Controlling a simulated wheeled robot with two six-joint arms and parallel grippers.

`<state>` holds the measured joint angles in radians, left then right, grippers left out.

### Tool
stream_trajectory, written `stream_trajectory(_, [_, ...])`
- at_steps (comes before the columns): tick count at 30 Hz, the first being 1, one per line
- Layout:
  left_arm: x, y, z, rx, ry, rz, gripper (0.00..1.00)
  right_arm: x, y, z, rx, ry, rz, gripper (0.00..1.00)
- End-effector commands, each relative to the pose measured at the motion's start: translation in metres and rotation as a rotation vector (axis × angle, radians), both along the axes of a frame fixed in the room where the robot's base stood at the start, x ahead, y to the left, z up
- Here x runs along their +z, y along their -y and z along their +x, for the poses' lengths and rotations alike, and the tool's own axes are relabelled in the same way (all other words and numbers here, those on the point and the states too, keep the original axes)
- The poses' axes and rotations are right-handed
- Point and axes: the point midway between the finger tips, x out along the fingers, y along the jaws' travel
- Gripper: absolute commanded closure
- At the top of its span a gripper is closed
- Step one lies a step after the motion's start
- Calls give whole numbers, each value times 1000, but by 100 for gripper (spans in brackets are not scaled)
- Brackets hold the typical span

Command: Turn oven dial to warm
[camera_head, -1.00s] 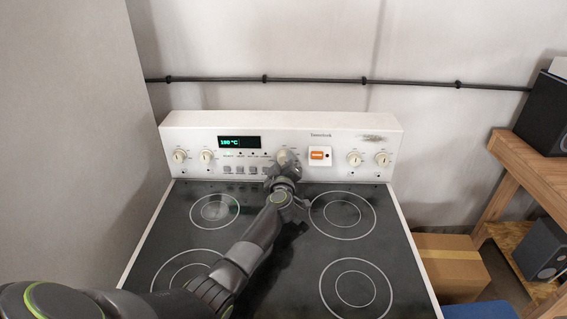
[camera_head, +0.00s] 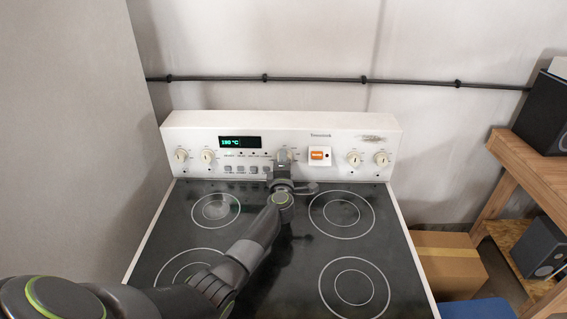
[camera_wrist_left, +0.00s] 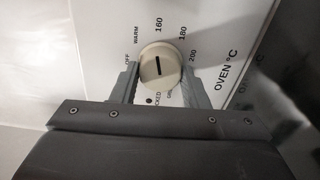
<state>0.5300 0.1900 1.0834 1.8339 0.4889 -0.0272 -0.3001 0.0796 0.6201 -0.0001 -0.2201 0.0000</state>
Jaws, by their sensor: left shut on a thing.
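The round cream oven dial (camera_wrist_left: 160,64) sits between the two fingers of my left gripper (camera_wrist_left: 159,70) in the left wrist view. My left gripper is shut on it. Its dark pointer line lies near upright in that view, with one end toward the 160 mark. The OFF and WARM marks (camera_wrist_left: 137,33) lie left of the pointer, and 180 and 200 lie right. In the head view, my left gripper (camera_head: 283,160) covers much of the dial, at the middle of the stove's back panel (camera_head: 340,135). My right gripper is out of view.
A green display (camera_head: 240,142) seems to read 180 °C. Two knobs stand at each end of the panel, and an orange switch (camera_head: 320,155) is just right of the dial. The black glass cooktop (camera_head: 300,255) is clear under my arm. A wall (camera_head: 70,130) rises at left.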

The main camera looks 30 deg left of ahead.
Motion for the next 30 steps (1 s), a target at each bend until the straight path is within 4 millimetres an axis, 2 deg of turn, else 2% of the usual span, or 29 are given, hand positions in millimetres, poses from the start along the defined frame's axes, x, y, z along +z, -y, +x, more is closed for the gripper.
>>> stream_trajectory(15, [-4, 0, 0, 1, 186, -392, 82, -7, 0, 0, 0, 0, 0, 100])
stream_trajectory(30, [-5, 1, 0, 2, 256, -540, 82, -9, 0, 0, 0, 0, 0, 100])
